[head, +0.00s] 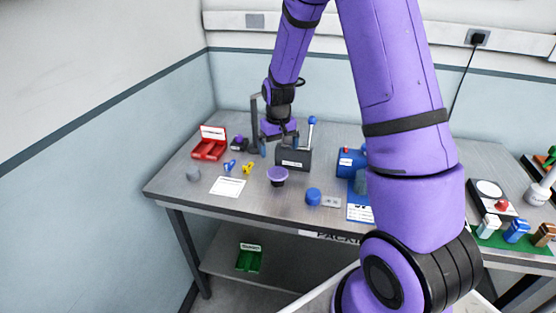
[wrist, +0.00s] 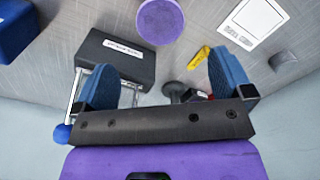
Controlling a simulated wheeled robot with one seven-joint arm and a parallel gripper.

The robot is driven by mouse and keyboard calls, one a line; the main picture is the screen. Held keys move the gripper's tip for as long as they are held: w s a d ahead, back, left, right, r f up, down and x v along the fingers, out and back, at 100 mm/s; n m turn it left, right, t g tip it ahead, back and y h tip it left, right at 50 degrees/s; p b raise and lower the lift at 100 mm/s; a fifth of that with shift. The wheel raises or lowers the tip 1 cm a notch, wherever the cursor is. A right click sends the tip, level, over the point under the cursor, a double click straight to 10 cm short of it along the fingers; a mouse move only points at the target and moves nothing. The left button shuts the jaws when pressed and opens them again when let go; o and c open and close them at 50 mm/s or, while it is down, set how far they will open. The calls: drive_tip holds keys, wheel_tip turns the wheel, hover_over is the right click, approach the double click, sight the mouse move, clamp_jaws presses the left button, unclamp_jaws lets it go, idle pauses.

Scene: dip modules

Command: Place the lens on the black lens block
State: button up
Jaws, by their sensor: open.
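My gripper (head: 279,146) is open, pointing down just behind and left of a black labelled box with a blue-knobbed lever (head: 293,159). In the wrist view my gripper (wrist: 168,82) has its blue fingers wide apart with nothing held between them. A small black piece with a purple top (head: 239,144) sits left of my gripper; it may be the lens block, but I cannot tell. In the wrist view a dark round piece (wrist: 178,91) is partly hidden behind the gripper. No clear lens can be made out.
A dark cup with a purple top (head: 278,175) stands in front of the black box. The front left table edge is clear.

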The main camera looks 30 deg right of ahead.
drive_tip(key=s+a+r+t, duration=0.1)
drive_tip(key=s+a+r, duration=0.1)
drive_tip(key=s+r, duration=0.65)
drive_tip(key=s+a+r+t, duration=0.2)
drive_tip(key=s+a+r, duration=0.15)
drive_tip(key=r, duration=1.05)
drive_tip(key=s+a+r+t, duration=0.1)
drive_tip(key=s+r, duration=0.2)
drive_tip(key=s, duration=0.5)
drive_tip(key=s+a+r+n+t, duration=0.1)
drive_tip(key=s+r, duration=0.2)
drive_tip(key=s, duration=0.6)
drive_tip(key=shift+s+a+n, duration=0.15)
drive_tip(key=shift+s+n, duration=0.05)
drive_tip(key=shift+n, duration=0.1)
drive_tip(key=shift+c, duration=0.4)
